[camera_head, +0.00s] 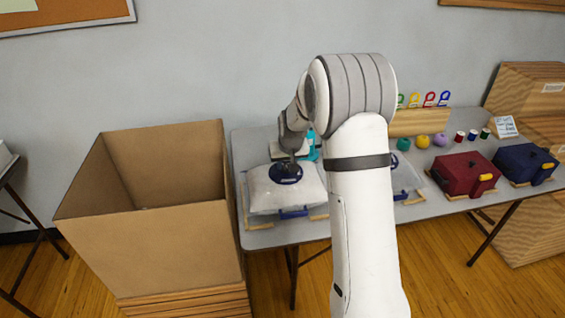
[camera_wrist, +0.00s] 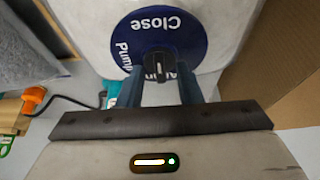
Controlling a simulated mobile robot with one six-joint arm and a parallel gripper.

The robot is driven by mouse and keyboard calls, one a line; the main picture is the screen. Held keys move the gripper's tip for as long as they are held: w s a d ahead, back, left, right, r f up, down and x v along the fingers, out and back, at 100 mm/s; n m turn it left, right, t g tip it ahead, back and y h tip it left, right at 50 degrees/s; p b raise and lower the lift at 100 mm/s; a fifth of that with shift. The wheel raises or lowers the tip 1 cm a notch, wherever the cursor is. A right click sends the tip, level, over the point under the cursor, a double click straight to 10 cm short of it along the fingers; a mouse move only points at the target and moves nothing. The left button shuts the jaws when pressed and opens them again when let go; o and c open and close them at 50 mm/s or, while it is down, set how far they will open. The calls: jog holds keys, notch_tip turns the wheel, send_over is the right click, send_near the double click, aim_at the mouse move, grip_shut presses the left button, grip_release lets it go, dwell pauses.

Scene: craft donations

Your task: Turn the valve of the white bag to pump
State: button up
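The white bag (camera_head: 300,196) lies plump on the table, with a round blue valve disc on top (camera_head: 287,179). In the wrist view the disc (camera_wrist: 205,45) reads "Close" at the top and "Pump" at the left, upside down; a lower label is partly hidden. A black knob (camera_wrist: 158,64) with a short white mark sits at its centre; I cannot tell which label the mark points to. My gripper (camera_wrist: 157,84) is over the disc, its two fingers apart on either side below the knob. Contact is not clear. In the head view my gripper (camera_head: 290,153) is just above the valve.
A large open cardboard box (camera_head: 150,245) stands left of the table (camera_head: 262,238). A teal object (camera_head: 313,146) is behind the bag. In the wrist view an orange piece (camera_wrist: 33,98) has a black cable. Maroon (camera_head: 465,173) and navy (camera_head: 524,163) boxes sit at right.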

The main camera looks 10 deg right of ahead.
grip_shut()
dwell(0.3)
